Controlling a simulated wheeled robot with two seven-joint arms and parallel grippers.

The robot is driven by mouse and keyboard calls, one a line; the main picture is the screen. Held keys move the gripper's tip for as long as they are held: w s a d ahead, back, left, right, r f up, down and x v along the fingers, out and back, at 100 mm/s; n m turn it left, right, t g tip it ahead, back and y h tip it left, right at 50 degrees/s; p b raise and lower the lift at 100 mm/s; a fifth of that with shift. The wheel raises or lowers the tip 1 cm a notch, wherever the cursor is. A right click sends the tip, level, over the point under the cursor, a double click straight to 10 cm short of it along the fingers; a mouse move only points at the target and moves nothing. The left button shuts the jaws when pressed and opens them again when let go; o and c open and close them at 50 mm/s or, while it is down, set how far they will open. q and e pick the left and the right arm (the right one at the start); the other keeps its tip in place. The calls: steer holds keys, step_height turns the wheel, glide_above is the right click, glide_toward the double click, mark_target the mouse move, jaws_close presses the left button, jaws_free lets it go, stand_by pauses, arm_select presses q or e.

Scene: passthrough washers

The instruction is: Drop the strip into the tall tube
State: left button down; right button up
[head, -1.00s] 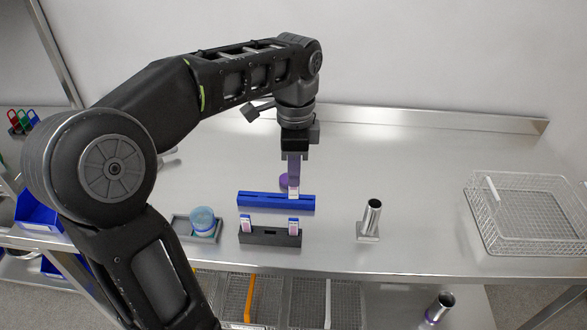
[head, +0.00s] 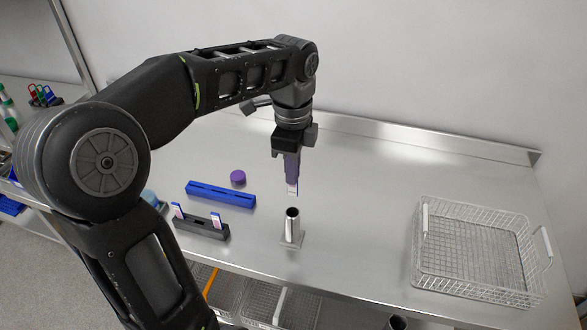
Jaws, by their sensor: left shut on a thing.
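The tall tube (head: 291,226) is a shiny steel cylinder, upright on a square base near the front edge of the steel table, its open mouth facing up. My left gripper (head: 291,178) is shut on a small strip (head: 292,188), whose pale lower end shows below the fingers. The strip hangs upright, above and apart from the tube's mouth in the picture. How far it stands behind the tube is hard to tell. My right gripper is not in view.
A dark rack (head: 202,229) holds two upright strips. Behind it lie a blue bar (head: 220,193) and a purple cap (head: 238,177). A wire basket (head: 420,262) stands at the right. The table behind the tube is clear. A low ledge (head: 430,142) runs along the back.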

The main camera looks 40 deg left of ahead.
mark_target(292, 188)
arm_select(q)
steer(key=shift+a, duration=0.15)
steer(key=shift+f, duration=0.15)
steer(key=shift+f+b, duration=0.5)
steer(key=shift+b, duration=0.05)
step_height(292, 188, down, 4)
steer(key=b, duration=0.3)
steer(key=shift+r, duration=0.25)
stand_by(0.7)
steer(key=shift+f, duration=0.25)
stand_by(0.6)
steer(key=shift+f, duration=0.15)
stand_by(0.4)
steer(key=shift+f+b, duration=1.65)
steer(key=shift+f, duration=0.65)
